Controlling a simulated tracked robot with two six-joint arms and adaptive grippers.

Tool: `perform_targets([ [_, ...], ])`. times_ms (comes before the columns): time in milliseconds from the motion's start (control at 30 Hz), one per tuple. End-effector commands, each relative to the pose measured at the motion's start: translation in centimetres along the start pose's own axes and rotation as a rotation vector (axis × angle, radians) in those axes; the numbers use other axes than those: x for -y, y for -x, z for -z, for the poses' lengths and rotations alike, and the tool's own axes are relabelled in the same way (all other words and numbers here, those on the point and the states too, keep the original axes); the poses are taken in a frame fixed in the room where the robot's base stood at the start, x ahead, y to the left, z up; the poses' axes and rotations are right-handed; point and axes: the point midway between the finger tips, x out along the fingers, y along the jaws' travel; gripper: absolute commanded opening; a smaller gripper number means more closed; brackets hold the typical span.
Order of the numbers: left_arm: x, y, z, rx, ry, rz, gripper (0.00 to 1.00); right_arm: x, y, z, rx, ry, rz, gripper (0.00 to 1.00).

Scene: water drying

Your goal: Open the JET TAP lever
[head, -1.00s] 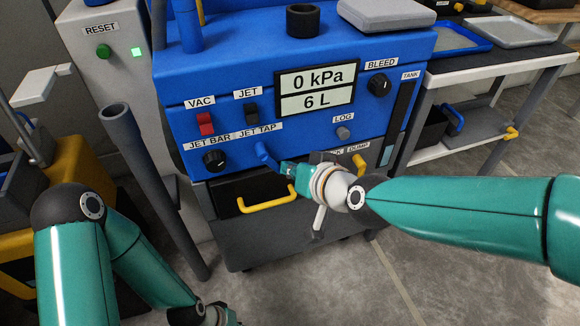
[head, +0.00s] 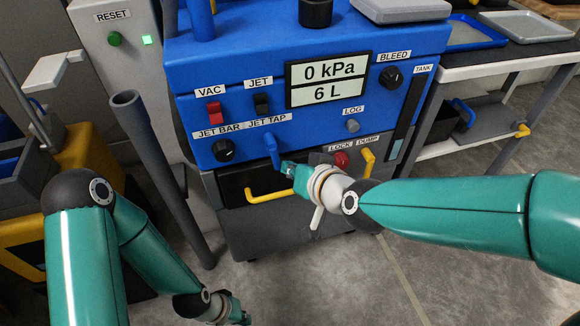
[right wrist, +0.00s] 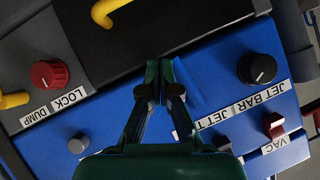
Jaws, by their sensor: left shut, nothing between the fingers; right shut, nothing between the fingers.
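The JET TAP lever (head: 272,150) is a blue handle on the blue machine's front, below the JET TAP label (head: 268,122). It hangs downward, leaning slightly right at its lower end. My right gripper (head: 287,170) is shut and empty, its tips beside the lever's lower end; I cannot tell whether they touch. In the right wrist view the shut fingertips (right wrist: 160,66) lie close to the blue panel, and the gripper partly covers the JET TAP label (right wrist: 214,118). My left gripper (head: 238,318) is shut and empty, low at the bottom edge of the head view.
The JET BAR knob (head: 223,150) is left of the lever. The JET switch (head: 261,104) and VAC switch (head: 213,113) are above. A yellow drawer handle (head: 268,195) lies below. The red LOCK knob (head: 341,160) and yellow DUMP handle (head: 367,163) are to the right.

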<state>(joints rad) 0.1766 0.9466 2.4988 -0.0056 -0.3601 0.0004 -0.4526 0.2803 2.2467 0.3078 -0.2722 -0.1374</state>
Motion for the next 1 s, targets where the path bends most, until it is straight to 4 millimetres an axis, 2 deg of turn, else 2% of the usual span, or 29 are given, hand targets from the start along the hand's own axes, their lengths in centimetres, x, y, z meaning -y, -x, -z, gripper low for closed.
perform_targets([
  [767, 0.0, -0.1, 0.0, 0.0, 0.0, 0.0, 0.0, -0.1, 0.0, 0.0, -0.001, -0.001, 0.0, 0.0],
  [1000, 0.7, -1.9, 0.0, 0.0, 0.0, 0.0, 0.0, -2.1, 0.8, 0.3, -0.005, -0.002, 0.0, 0.0],
])
